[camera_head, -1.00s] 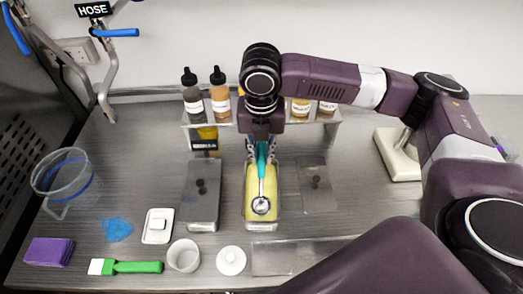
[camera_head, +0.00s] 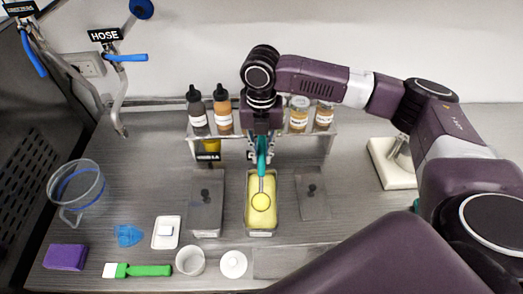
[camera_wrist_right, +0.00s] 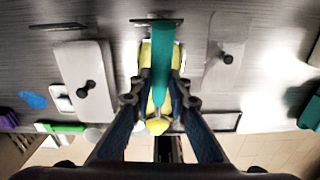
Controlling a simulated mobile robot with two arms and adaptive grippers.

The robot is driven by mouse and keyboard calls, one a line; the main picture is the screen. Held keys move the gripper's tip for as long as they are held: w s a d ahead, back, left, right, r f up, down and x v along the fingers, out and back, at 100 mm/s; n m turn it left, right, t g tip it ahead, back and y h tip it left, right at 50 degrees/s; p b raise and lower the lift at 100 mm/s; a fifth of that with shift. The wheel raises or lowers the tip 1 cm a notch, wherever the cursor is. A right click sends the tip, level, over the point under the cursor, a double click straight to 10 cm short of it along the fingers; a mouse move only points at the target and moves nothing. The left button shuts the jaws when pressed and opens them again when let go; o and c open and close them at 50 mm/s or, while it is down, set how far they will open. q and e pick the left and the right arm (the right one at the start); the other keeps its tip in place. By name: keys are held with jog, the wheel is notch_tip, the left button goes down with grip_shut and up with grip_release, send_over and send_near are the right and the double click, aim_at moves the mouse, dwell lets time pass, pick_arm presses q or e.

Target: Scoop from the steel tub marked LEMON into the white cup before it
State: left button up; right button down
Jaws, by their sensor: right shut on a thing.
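The open steel tub (camera_head: 262,233) stands between two lidded ones and holds pale yellow stuff. Its sign is mostly hidden behind my right gripper, so I cannot read it. My right gripper (camera_head: 262,150) is shut on the teal handle of a scoop (camera_head: 262,160), whose handle also shows in the right wrist view (camera_wrist_right: 162,60). The scoop's round bowl is over the tub's yellow surface and looks yellow, loaded or coated. I cannot tell whether it touches the surface. The white cup (camera_head: 190,261) stands open near the counter's front edge, left of the tub. My left gripper is out of view.
Lidded tubs (camera_head: 206,205) (camera_head: 312,195) flank the open one. A bottle rack (camera_head: 325,143) stands behind. A round white lid (camera_head: 233,264) lies right of the cup. A green brush (camera_head: 140,270), white dish (camera_head: 166,232), blue cloth (camera_head: 128,235) and purple sponge (camera_head: 65,257) lie left.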

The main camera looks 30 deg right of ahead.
jog(key=shift+w+d+r+g+y+p, duration=0.15)
jog(key=shift+w+d+g+y+p, duration=0.1)
jog(key=shift+w+g+y+p, duration=0.3)
jog(key=shift+w+d+g+p, duration=0.25)
jog(key=shift+w+g+p, duration=0.15)
jog(key=shift+g, duration=0.15)
jog(key=shift+s, duration=0.1)
